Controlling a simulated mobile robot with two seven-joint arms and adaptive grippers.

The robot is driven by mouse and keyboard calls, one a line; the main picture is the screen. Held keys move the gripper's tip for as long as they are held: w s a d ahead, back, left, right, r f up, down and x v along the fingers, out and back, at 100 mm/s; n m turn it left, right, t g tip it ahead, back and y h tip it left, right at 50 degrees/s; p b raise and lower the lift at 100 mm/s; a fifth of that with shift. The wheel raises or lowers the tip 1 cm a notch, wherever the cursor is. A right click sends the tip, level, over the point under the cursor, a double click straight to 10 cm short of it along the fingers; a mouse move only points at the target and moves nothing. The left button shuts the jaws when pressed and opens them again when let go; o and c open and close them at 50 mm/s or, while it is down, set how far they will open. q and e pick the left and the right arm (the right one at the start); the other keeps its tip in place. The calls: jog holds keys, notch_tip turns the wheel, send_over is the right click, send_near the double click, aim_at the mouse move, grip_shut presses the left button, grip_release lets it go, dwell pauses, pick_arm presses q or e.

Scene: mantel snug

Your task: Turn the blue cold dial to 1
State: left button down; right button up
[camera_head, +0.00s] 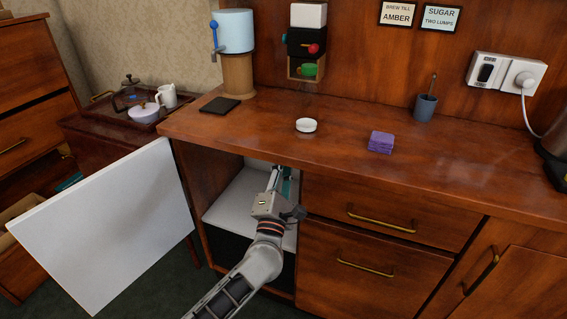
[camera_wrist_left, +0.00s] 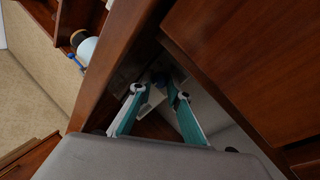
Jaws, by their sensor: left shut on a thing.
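My left gripper (camera_head: 280,182) reaches into the open white-lined compartment (camera_head: 236,207) under the counter. My right gripper is not in view.
The white door (camera_head: 108,225) stands wide open on the left. On the counter are a white round thing (camera_head: 306,125), a purple block (camera_head: 381,142), a grey cup (camera_head: 425,107) and a light-blue tank (camera_head: 236,31) with a blue lever. Closed drawers (camera_head: 390,205) flank the compartment on the right.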

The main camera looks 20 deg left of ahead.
pick_arm(q)
jog(key=shift+n, duration=0.4)
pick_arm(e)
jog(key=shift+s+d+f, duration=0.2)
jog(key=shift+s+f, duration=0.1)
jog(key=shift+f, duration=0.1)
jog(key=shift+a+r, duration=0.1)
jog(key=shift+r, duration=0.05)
pick_arm(q)
jog(key=c, duration=2.2)
grip_release()
jog(key=v, duration=1.2)
jog(key=shift+s+d+r, duration=0.1)
jog(key=shift+d+r, duration=0.05)
jog(key=shift+d, duration=0.05)
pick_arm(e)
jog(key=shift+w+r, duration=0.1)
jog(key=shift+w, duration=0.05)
